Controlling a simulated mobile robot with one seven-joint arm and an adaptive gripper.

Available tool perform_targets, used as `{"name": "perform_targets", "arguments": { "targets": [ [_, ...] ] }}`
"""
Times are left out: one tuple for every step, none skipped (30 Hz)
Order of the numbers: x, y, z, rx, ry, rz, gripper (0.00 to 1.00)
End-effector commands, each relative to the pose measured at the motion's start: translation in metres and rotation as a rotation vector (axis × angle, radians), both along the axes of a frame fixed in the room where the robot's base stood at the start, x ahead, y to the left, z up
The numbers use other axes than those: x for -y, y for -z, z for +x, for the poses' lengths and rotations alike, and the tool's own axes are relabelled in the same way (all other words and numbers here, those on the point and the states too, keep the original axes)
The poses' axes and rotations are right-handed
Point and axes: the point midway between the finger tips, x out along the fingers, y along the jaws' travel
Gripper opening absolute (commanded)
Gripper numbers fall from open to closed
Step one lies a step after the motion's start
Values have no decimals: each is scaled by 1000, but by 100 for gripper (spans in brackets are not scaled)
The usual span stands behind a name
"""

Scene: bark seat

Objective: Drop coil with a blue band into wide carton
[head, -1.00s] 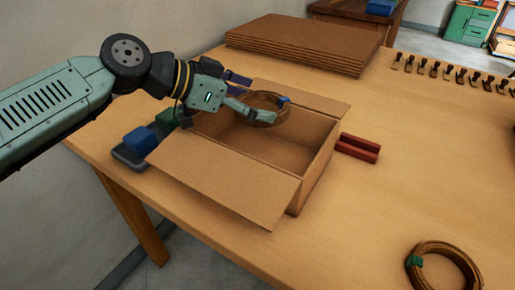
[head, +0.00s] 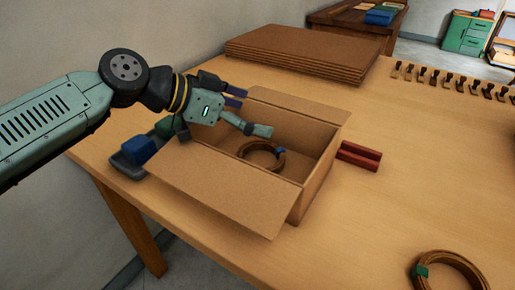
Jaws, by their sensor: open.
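The coil with a blue band (head: 261,155) lies inside the wide carton (head: 312,182), on its floor, with the blue band on its right side. The carton is open, with its near flap folded out over the table. My gripper (head: 251,113) is open and empty above the back left part of the carton, above the coil and apart from it.
Another coil with a green band (head: 447,272) lies at the front right. Red bars (head: 359,154) sit right of the carton. A tray with blue and green blocks (head: 127,166) stands left. Stacked cardboard sheets (head: 303,56) and several dark clips (head: 450,77) are behind.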

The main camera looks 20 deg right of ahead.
Motion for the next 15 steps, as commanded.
{"name": "perform_targets", "arguments": {
  "targets": [
    [-6, -3, 1, 1, -4, -1, 100],
    [-10, -5, 0, 0, -4, -1, 100],
    [-16, -9, 0, 1, -5, -2, 100],
    [-22, -11, -1, 1, -5, -2, 100],
    [-27, -15, 0, 1, -6, -2, 100],
    [-35, -19, -1, 0, -7, -2, 100],
    [-41, -22, -2, 0, -7, -3, 100],
    [-47, -25, -2, 1, -6, -2, 100],
    [-55, -30, -3, 2, -6, -2, 100],
    [-60, -33, -3, 2, -7, -3, 100],
    [-66, -36, -4, 1, -5, -3, 100],
    [-72, -39, -4, 0, -6, -3, 100],
    [-77, -42, -5, 0, -4, -2, 100],
    [-81, -44, -5, 2, -5, -2, 100],
    [-86, -47, -6, 2, -3, -1, 100]
  ]
}}
